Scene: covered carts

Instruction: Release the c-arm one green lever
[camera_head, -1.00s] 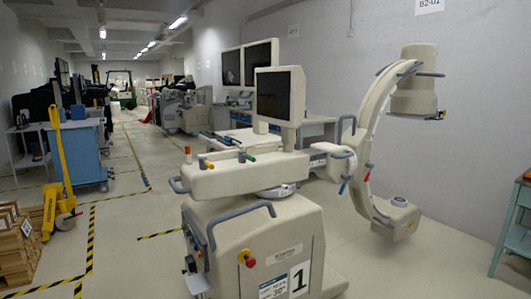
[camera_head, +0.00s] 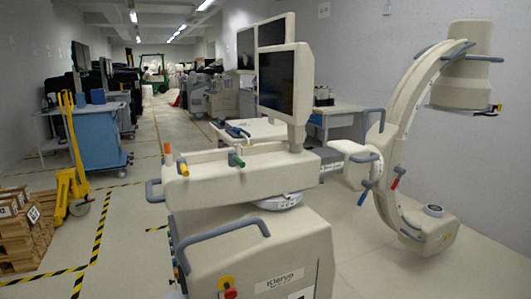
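The c-arm one machine (camera_head: 250,240) stands close in front of me, a beige cart with monitors above it. Its green lever (camera_head: 236,159) sticks out of the top of the console (camera_head: 240,178), left of the monitor post. A yellow lever (camera_head: 184,168) and an orange-topped post (camera_head: 168,152) are on the console's left end. The c-shaped arm (camera_head: 395,120) with red and blue handles is to the right. Neither of my grippers shows.
A yellow pallet jack (camera_head: 70,165) and wooden pallets (camera_head: 22,235) stand at the left. A blue cart (camera_head: 95,142) is behind them. The floor with yellow-black tape (camera_head: 97,235) is clear between these and the machine. A grey wall (camera_head: 370,50) bounds the right.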

